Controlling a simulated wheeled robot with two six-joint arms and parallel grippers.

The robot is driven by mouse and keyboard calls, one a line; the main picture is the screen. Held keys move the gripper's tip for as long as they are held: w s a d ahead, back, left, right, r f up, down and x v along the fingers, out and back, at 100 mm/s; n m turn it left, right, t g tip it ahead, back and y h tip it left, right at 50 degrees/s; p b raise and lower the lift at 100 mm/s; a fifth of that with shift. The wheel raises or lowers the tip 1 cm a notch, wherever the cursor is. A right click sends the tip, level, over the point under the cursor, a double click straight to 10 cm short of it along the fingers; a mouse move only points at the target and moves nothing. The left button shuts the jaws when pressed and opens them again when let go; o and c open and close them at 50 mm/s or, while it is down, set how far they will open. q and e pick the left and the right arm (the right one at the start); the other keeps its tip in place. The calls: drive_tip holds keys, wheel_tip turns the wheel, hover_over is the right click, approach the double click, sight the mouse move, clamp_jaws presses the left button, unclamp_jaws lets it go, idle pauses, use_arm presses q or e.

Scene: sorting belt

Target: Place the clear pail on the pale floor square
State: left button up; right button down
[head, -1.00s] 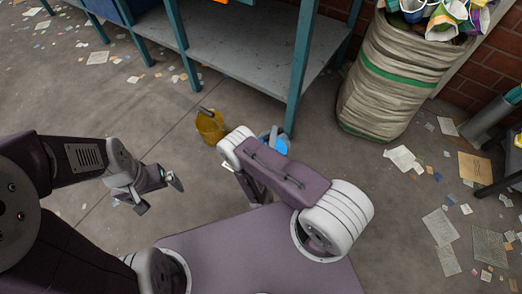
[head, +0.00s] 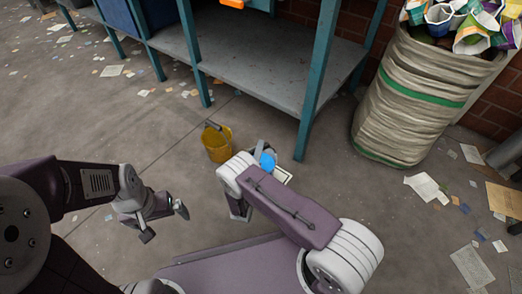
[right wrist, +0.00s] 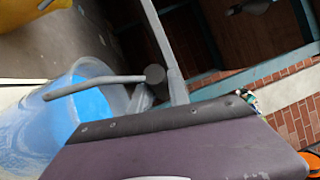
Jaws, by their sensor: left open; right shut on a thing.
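The clear pail (right wrist: 85,100), see-through with blue showing in it, hangs at my right gripper (right wrist: 152,82), which is shut on it. In the head view the pail (head: 267,160) is mostly hidden behind my right wrist. The pale floor square (head: 284,176) shows as a small corner just right of the pail and wrist; my arm hides the rest. I cannot tell whether the pail touches the floor. My left gripper (head: 164,222) is open and empty over bare floor at the left.
A yellow pail (head: 217,143) with a raised handle stands just left of my right wrist. A grey-topped bench with teal legs (head: 312,100) is behind. A striped sack of cups (head: 405,110) stands at right. Papers litter the right floor; the left floor is mostly open.

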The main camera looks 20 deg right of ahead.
use_arm(q)
wheel_tip(320, 180, down, 2)
drive_tip(key=shift+f+b, duration=0.25)
drive_tip(key=shift+b, duration=0.45)
use_arm(e)
wheel_tip(320, 180, down, 2)
drive_tip(key=shift+f, duration=0.25)
drive_tip(key=shift+f, duration=0.1)
drive_tip(key=c, duration=1.3)
unclamp_jaws()
drive_tip(key=shift+f, duration=0.15)
drive_tip(key=shift+o, duration=0.2)
